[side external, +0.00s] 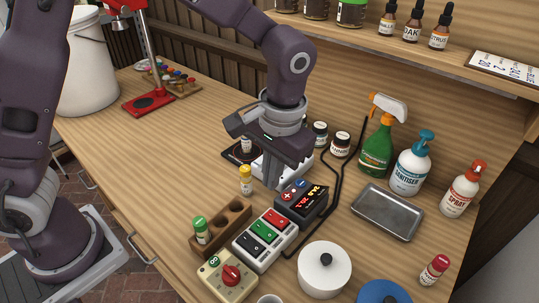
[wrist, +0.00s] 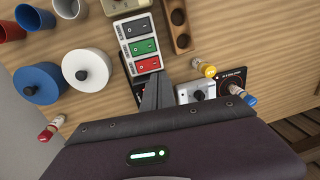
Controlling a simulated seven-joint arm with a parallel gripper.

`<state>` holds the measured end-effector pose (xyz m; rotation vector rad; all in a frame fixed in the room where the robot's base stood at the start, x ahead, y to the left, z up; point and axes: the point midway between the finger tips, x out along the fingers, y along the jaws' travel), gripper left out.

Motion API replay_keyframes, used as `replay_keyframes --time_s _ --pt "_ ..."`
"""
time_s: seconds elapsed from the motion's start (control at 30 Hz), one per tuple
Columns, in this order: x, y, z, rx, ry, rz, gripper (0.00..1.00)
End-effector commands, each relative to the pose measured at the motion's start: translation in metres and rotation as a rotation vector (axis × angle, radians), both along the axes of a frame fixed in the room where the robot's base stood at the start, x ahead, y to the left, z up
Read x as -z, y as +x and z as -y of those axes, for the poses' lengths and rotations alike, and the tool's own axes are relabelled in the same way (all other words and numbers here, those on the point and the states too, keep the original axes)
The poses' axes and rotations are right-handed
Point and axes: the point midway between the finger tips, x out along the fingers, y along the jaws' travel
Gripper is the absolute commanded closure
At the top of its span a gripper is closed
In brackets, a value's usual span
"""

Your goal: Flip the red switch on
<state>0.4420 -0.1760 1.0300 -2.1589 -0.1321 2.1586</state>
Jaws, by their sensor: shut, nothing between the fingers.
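The red switch (side external: 276,218) is the rocker at the far end of a pale switch box (side external: 243,251), beside a green and a black rocker. In the wrist view the red switch (wrist: 148,66) lies just ahead of my fingertips, with the green rocker (wrist: 143,47) and black rocker beyond. I cannot tell which way the red rocker is tipped. My gripper (wrist: 160,77) is shut and empty, close to the red end of the box; contact cannot be made out. In the side view its fingertips are not clear.
A dark controller with a lit display (side external: 303,203) adjoins the red end of the box. A metal tray (side external: 387,211) and spray bottles stand right.

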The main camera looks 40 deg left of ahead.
Motion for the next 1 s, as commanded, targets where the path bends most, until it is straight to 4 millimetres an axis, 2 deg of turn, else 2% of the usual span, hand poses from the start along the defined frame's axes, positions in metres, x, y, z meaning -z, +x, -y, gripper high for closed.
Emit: replay_keyframes --time_s 0.1,0.23,0.4,0.67,0.77,0.87,0.9,1.0 --pt "-0.027 0.001 -0.003 0.0 -0.002 0.005 1.0" --pt "-0.046 0.001 -0.006 0.0 -0.001 0.003 1.0" --pt "-0.056 0.0 -0.007 0.0 0.001 0.0 1.0" --pt "-0.056 0.0 -0.007 0.0 0.001 0.0 1.0" --pt "-0.067 -0.005 -0.016 -0.004 -0.02 0.015 1.0" --pt "-0.102 -0.028 -0.045 -0.012 -0.087 0.079 1.0" --pt "-0.117 -0.044 -0.06 -0.012 -0.116 0.118 1.0" --pt "-0.141 -0.092 -0.093 -0.003 -0.163 0.234 1.0"
